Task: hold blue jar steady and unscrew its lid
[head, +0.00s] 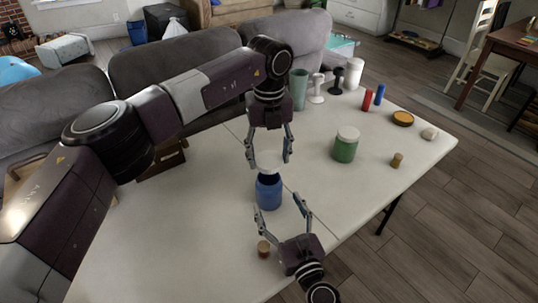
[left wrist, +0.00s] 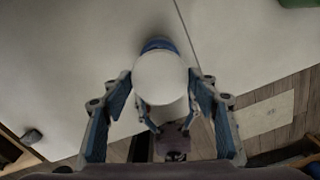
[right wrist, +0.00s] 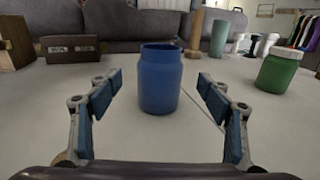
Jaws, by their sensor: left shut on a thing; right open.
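The blue jar (head: 269,194) stands upright on the white table (head: 190,215). Its rim is open and bare in the right wrist view (right wrist: 160,80). My left gripper (head: 268,160) is shut on the white lid (head: 268,165) and holds it above the jar, apart from it. The lid fills the space between the fingers in the left wrist view (left wrist: 160,78), with a blue edge of the jar behind it. My right gripper (head: 281,203) is open, low over the table on the jar's near side. Its fingers point at the jar and do not grip it.
A green jar with a white lid (head: 345,145) stands to the right. A small brown-capped item (head: 263,249) is left of my right gripper. A cork-coloured piece (head: 397,160), red and blue cylinders and a dark box (head: 160,160) are also on the table. The table's left part is clear.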

